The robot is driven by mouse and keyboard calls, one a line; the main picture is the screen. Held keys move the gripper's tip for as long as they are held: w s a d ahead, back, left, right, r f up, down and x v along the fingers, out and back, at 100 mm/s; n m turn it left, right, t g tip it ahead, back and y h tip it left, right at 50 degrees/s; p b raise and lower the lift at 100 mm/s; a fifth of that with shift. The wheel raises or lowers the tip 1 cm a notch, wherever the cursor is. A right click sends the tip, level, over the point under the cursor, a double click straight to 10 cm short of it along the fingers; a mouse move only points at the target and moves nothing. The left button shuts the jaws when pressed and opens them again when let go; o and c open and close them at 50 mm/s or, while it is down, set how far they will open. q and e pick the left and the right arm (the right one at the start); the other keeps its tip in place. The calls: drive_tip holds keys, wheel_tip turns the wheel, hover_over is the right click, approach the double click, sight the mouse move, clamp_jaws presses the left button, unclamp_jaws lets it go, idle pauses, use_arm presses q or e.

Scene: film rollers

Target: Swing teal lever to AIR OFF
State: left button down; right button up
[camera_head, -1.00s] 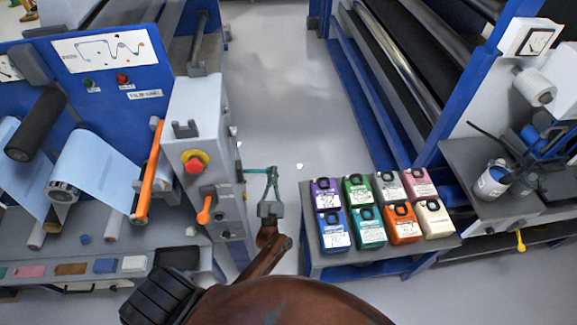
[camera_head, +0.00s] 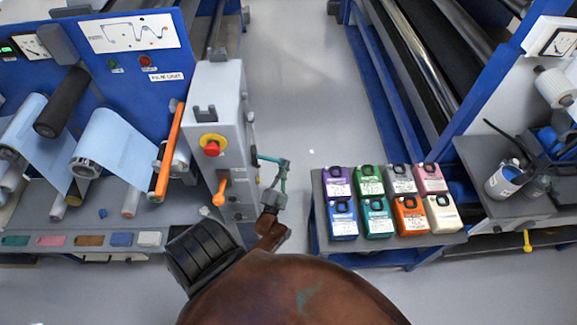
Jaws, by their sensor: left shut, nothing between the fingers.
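The teal lever (camera_head: 270,158) sticks out to the right from the side of the grey control post (camera_head: 217,100), sloping slightly down toward its free end. My left gripper (camera_head: 281,178) is shut and empty. Its fingertips are at the lever's free end and appear to touch it, though I cannot tell for certain. The fingers overlap the lever's tip, so its exact end is partly hidden. No AIR OFF label is readable. My right gripper is not in view.
The post carries a red button (camera_head: 212,147) and an orange handle (camera_head: 221,190). To the right, a grey bench (camera_head: 322,225) holds several coloured containers. Open floor (camera_head: 300,100) lies behind the lever. A blue film machine (camera_head: 140,80) stands at left.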

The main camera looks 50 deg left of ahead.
use_arm(q)
drive_tip(key=shift+s+a+f, duration=0.1)
drive_tip(key=shift+s+f, duration=0.1)
drive_tip(key=shift+f, duration=0.15)
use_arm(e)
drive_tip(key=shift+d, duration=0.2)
use_arm(q)
wheel_tip(320, 180, up, 4)
drive_tip(key=w+d+p, duration=0.1)
drive_tip(key=d+p, duration=0.2)
drive_tip(key=p, duration=0.1)
drive_tip(key=b+v, duration=0.3)
drive_tip(key=v, duration=0.6)
drive_tip(key=shift+f, duration=0.3)
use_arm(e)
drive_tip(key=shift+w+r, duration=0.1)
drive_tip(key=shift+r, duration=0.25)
